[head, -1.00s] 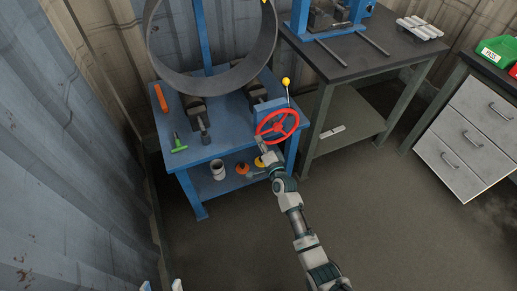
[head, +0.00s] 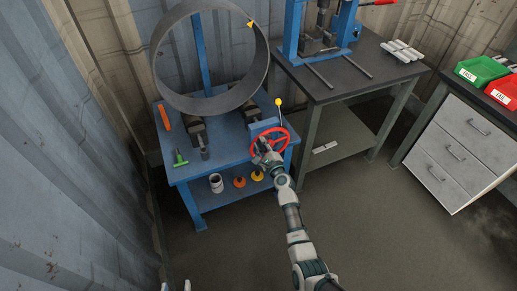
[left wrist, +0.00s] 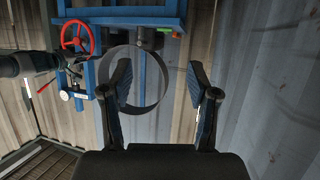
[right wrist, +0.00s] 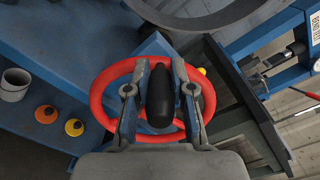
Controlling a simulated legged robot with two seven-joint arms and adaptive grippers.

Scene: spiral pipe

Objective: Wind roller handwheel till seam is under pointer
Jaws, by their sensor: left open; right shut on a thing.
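A large grey pipe ring (head: 168,82) stands on rollers on the blue bench (head: 225,150). A yellow mark (head: 250,24) shows at its upper right rim; I cannot make out the seam. The red handwheel (head: 286,138) is on the bench's front right. It also shows in the right wrist view (right wrist: 98,95). My right gripper (head: 264,152) is shut on the wheel's black handle (right wrist: 160,95), with a finger on each side of it. My left gripper (left wrist: 160,85) is open and empty, away from the bench. Only its tips show at the lower left of the head view.
A yellow-knobbed lever (head: 278,102) stands behind the wheel. A green-handled tool (head: 180,158) and an orange bar (head: 164,117) lie on the bench. A white cup (head: 216,183) is on the lower shelf. A dark table (head: 345,75) stands right; a corrugated wall is left.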

